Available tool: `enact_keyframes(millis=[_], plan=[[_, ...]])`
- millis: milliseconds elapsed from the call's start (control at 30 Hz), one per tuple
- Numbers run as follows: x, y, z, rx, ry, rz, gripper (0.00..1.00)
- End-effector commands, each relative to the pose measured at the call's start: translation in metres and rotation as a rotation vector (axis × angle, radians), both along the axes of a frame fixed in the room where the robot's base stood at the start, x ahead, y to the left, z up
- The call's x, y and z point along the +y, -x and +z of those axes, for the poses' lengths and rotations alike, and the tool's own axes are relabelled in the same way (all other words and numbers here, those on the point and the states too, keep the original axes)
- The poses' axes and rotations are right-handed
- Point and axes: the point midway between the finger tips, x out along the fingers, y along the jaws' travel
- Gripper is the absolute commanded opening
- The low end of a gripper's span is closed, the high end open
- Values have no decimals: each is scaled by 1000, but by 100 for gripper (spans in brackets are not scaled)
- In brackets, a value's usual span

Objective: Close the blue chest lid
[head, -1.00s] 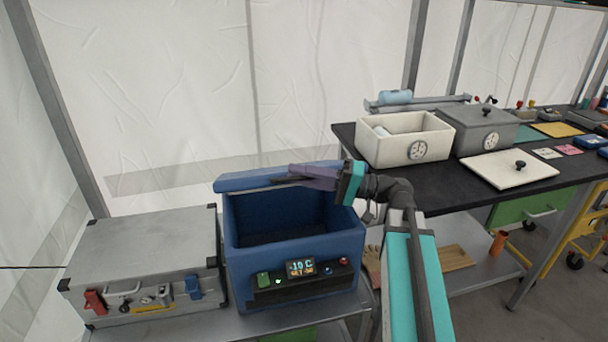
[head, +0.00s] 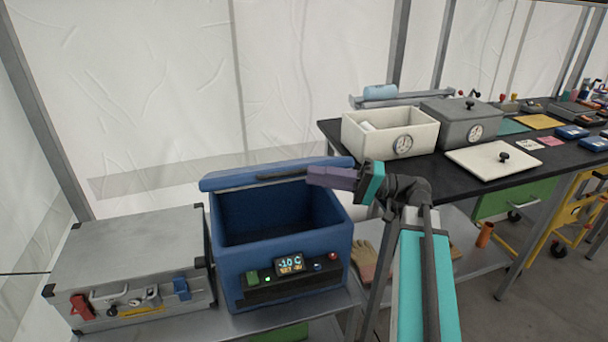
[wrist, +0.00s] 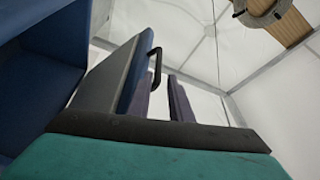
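The blue chest (head: 280,262) stands on a low grey shelf with its lid open. The lid (head: 228,181) is raised along the chest's back edge, and its dark handle bar (head: 285,173) shows on it. The chest's interior is visible and dark. My gripper (head: 312,176) is at the right end of the lid, its purple fingers pointing left. In the wrist view the two fingers (wrist: 162,98) stand apart with a gap between them. The lid (wrist: 108,80) and its black handle (wrist: 154,58) are just left of and close to the fingers; contact cannot be told.
A grey case (head: 128,255) stands left of the chest. To the right is a black-topped table (head: 420,172) with a white box (head: 370,140), a grey lidded box (head: 450,125) and a loose white lid (head: 490,165). A glove (head: 368,262) lies right of the chest.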

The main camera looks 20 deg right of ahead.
Motion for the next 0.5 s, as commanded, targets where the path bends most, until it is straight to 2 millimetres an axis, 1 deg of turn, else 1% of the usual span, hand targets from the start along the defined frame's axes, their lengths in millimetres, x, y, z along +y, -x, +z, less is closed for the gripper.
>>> enact_keyframes(millis=[33, 300, 500], plan=[[-9, 2, -1, 0, 0, -4, 18], [-41, 14, -6, 1, 0, -1, 18], [-51, 19, -8, 1, 0, 1, 18]])
